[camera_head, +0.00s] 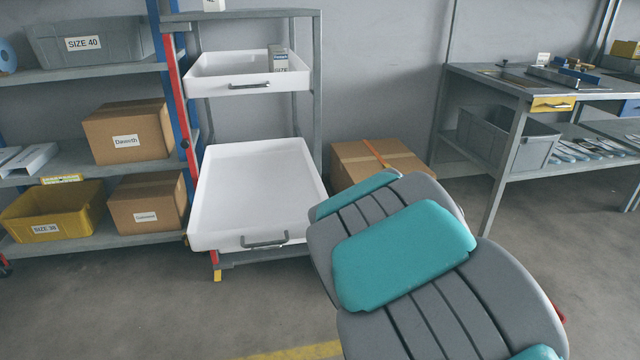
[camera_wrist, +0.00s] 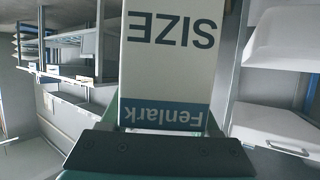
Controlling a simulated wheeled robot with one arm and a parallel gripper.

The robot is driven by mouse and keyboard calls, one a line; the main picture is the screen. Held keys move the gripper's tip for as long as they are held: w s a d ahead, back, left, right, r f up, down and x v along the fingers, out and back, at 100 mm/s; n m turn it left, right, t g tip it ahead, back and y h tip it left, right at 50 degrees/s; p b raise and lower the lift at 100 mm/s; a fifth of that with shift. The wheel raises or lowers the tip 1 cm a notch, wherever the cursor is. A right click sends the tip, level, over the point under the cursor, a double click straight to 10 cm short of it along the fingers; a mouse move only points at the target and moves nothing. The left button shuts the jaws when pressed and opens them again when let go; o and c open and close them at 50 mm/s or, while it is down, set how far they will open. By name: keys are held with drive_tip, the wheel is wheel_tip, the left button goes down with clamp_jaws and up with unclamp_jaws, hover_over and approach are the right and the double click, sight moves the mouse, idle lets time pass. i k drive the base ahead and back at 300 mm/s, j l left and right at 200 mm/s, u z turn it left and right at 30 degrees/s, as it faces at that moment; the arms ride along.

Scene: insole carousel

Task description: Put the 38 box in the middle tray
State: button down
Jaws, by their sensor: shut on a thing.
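In the wrist view my gripper (camera_wrist: 158,150) is shut on a white box (camera_wrist: 170,70) with a blue band. The print reads "Fenlark" and "SIZE", upside down; the size number is out of frame. In the head view the gripper and held box are hidden behind my arm. A grey rack holds two visible white trays. The upper tray (camera_head: 230,88) has a white and dark box (camera_head: 279,62) upright at its right back. The lower tray (camera_head: 258,185) sticks out further and looks empty. I cannot tell which is the middle one.
A brown carton (camera_head: 350,165) stands on the floor right of the rack. Left shelves hold cartons (camera_head: 128,130), a yellow bin (camera_head: 55,210) and a grey bin (camera_head: 90,45). A workbench (camera_head: 500,85) with a grey crate (camera_head: 505,140) stands right. Floor before the rack is clear.

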sight(261, 203)
drive_tip(key=j+z, duration=0.15)
drive_tip(key=j, duration=0.3)
drive_tip(key=k+j+z, duration=0.2)
drive_tip(key=j, duration=0.25)
drive_tip(key=j+z, duration=0.15)
drive_tip(key=j, duration=0.35)
drive_tip(key=k+j+z, duration=0.15)
drive_tip(key=j, duration=0.25)
